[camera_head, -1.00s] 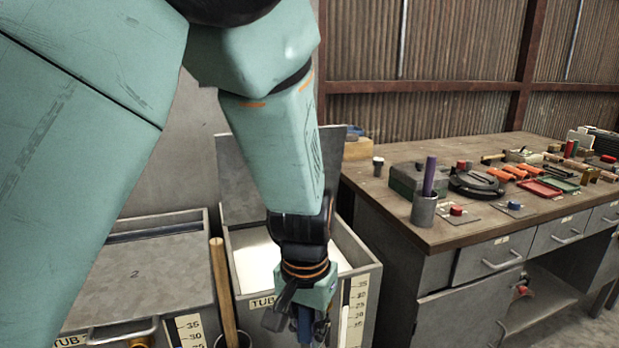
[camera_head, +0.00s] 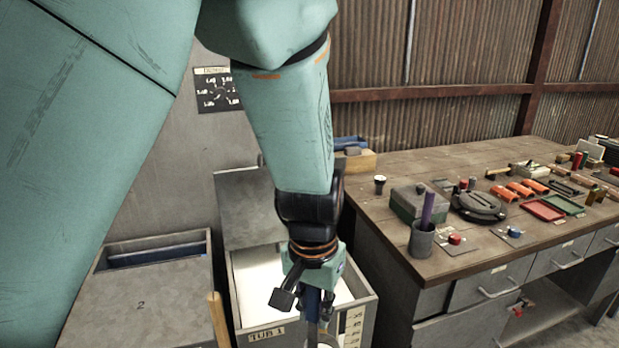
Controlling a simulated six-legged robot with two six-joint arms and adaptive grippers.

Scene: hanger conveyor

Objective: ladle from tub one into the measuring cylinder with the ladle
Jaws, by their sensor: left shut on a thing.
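Tub one (camera_head: 366,301) is an open grey metal box with its lid raised at the back and a "TUB 1" label on its front. White contents (camera_head: 259,285) show inside. My left gripper (camera_head: 312,312) points down over the tub's front part, shut on a thin grey stem, which looks like the ladle's handle. A pale round rim shows below it at the picture's bottom edge; I cannot tell if it is the ladle's bowl. My right gripper is out of view.
A wooden handle (camera_head: 217,320) rises between the tubs. The workbench (camera_head: 400,265) on the right holds a grey cup (camera_head: 421,243) with a purple rod, a dark green box (camera_head: 418,203) and several small items.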

